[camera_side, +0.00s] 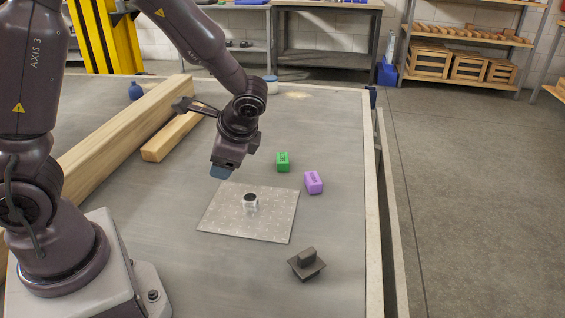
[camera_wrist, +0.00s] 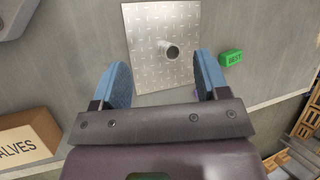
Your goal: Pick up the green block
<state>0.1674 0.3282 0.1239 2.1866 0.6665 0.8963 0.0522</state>
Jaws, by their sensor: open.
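The green block (camera_side: 283,161) stands on the grey table top, beyond the metal plate in the side view. In the wrist view the green block (camera_wrist: 232,58) lies to the right of the right finger, outside the jaws, with dark lettering on it. My gripper (camera_side: 221,172) hangs above the table, left of the green block and apart from it. The wrist view shows my gripper (camera_wrist: 161,60) with its two blue fingers spread wide and nothing held between them.
A purple block (camera_side: 313,182) stands close to the green one, at its lower right. The square metal plate (camera_side: 222,222) carries a short cylinder (camera_side: 250,201). A dark knobbed piece (camera_side: 306,264) lies near the front. Wooden beams (camera_side: 125,135) lie at left. The table's right edge (camera_side: 372,180) is nearby.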

